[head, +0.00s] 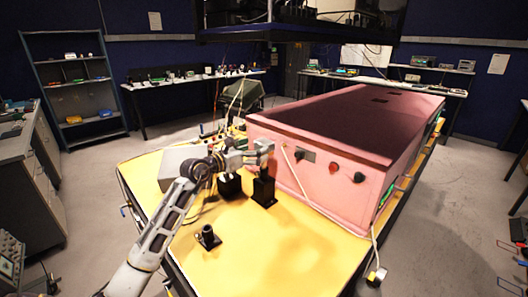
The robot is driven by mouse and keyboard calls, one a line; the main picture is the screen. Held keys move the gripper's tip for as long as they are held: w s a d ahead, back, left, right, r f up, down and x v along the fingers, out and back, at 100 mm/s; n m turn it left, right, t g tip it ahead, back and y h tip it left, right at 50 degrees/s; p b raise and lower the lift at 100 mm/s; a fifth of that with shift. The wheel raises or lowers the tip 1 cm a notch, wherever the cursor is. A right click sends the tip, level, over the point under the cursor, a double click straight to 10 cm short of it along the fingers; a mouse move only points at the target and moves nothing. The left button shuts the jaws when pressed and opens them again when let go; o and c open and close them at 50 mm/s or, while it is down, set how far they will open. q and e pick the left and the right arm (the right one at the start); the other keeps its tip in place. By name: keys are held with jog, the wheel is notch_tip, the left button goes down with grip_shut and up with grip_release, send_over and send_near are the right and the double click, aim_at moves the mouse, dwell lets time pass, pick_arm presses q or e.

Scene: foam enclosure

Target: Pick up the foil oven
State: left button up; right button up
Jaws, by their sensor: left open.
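A silver-grey box (178,160) sits on the yellow tabletop, left of the pink enclosure, partly hidden behind my left arm. It may be the foil oven, but I cannot tell for sure. My left gripper (266,147) is open, beside the near left corner of the pink enclosure and above a black post mount (264,191). I see nothing held in it. The gap between its fingertips is too small to make out. My right gripper is not in view.
The large pink enclosure (317,150) with knobs fills the right of the yellow table (268,245). A short black mount (208,237) stands near the front. Cables (235,100) rise behind my gripper. The front middle of the tabletop is clear.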

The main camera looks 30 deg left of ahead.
pick_arm(q)
jog(key=shift+p+x, duration=0.65)
jog(key=shift+x, duration=2)
jog(key=c, duration=1.5)
jog(key=shift+r, duration=0.1)
jog(key=shift+r, duration=4.95)
